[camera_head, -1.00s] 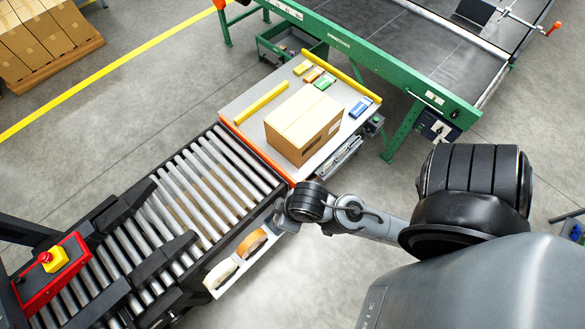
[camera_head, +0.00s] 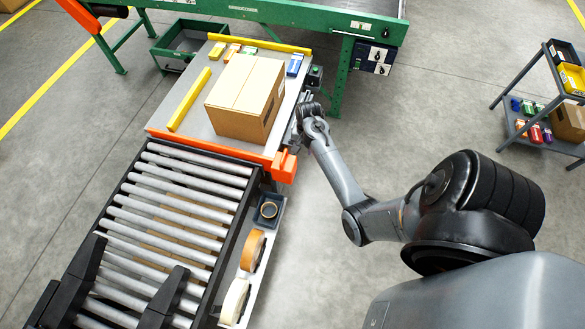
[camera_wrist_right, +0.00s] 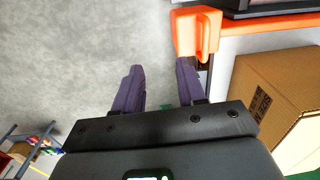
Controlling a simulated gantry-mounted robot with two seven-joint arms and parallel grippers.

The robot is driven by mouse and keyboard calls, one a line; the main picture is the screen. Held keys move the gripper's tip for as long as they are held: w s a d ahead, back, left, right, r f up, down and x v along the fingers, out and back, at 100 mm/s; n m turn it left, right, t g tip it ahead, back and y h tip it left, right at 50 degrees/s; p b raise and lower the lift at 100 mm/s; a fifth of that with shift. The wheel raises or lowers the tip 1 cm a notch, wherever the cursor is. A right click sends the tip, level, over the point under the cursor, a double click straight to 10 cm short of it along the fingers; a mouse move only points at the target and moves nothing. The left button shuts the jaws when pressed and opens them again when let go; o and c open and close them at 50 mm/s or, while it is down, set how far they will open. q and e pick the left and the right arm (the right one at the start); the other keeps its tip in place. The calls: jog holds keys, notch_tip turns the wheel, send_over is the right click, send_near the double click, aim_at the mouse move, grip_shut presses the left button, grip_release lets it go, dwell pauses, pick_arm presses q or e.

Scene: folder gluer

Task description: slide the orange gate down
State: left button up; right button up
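The orange gate (camera_head: 215,150) is a bar across the near edge of the grey table, between it and the roller conveyor. An orange block-shaped handle (camera_head: 284,165) sits at its right end. In the right wrist view the handle (camera_wrist_right: 198,32) is beyond the fingertips, slightly right, with the gate bar (camera_wrist_right: 265,27) running off to the right. My right gripper (camera_wrist_right: 158,66) is open, with nothing between its dark fingers; the right finger's tip appears close below the handle, and contact cannot be told. In the head view my right wrist is beside the table's right edge.
A cardboard box (camera_head: 245,97) stands on the table (camera_head: 192,127), close to the right arm. The roller conveyor (camera_head: 165,220) has a side tray with tape rolls (camera_head: 253,250). A green-framed machine (camera_head: 335,20) is behind.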

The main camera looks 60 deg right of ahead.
jog(key=t+b, duration=0.2)
jog(key=b, duration=0.2)
send_near(284, 155)
jog(key=v, duration=0.2)
pick_arm(q)
notch_tip(284, 155, down, 8)
jog(key=b, duration=0.2)
jog(key=shift+d+f, duration=0.15)
pick_arm(e)
jog(key=shift+m, duration=0.3)
jog(key=x, duration=1)
jog(key=shift+d, duration=0.1)
pick_arm(q)
jog(key=shift+w+d, duration=0.1)
pick_arm(e)
jog(key=shift+c, duration=1.1)
grip_shut()
